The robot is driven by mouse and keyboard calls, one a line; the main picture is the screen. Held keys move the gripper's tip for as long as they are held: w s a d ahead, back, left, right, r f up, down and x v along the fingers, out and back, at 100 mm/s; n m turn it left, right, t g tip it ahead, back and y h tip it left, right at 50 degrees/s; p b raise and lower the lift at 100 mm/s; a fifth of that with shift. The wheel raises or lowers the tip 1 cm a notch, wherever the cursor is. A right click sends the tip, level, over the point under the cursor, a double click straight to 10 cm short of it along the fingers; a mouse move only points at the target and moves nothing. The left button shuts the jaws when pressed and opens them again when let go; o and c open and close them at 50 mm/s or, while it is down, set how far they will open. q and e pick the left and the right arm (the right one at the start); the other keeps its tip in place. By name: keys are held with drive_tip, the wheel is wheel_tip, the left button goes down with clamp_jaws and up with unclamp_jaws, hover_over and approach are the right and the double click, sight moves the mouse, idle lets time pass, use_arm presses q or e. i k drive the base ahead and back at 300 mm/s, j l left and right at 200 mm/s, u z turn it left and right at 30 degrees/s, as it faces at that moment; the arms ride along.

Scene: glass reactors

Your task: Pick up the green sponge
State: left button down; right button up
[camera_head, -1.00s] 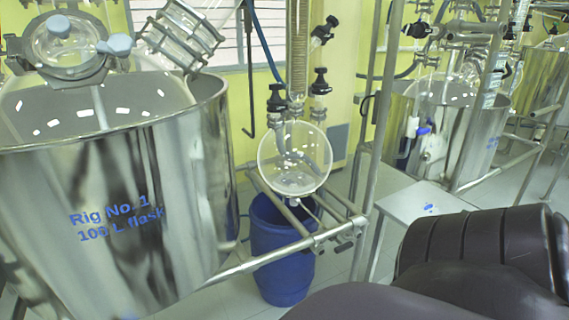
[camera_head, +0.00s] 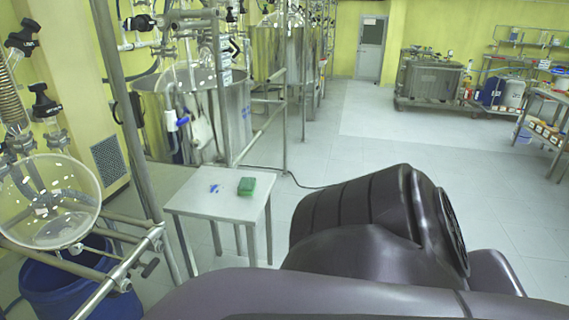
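The green sponge (camera_head: 247,186) lies on top of a small metal table (camera_head: 192,202), near its back right edge. A small blue item (camera_head: 215,188) lies just left of it on the same table. A dark arm of mine crosses the lower right of the view, in front of the table and apart from the sponge. Neither of my grippers shows in this view.
A round glass flask (camera_head: 45,205) on a metal frame stands at the left, above a blue barrel (camera_head: 75,285). Steel vessels (camera_head: 240,120) stand behind the table. A black cable (camera_head: 290,178) lies on the floor. Open floor (camera_head: 370,135) extends to the back right.

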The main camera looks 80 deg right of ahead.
sight(247, 186)
drive_tip(key=z, duration=2.25)
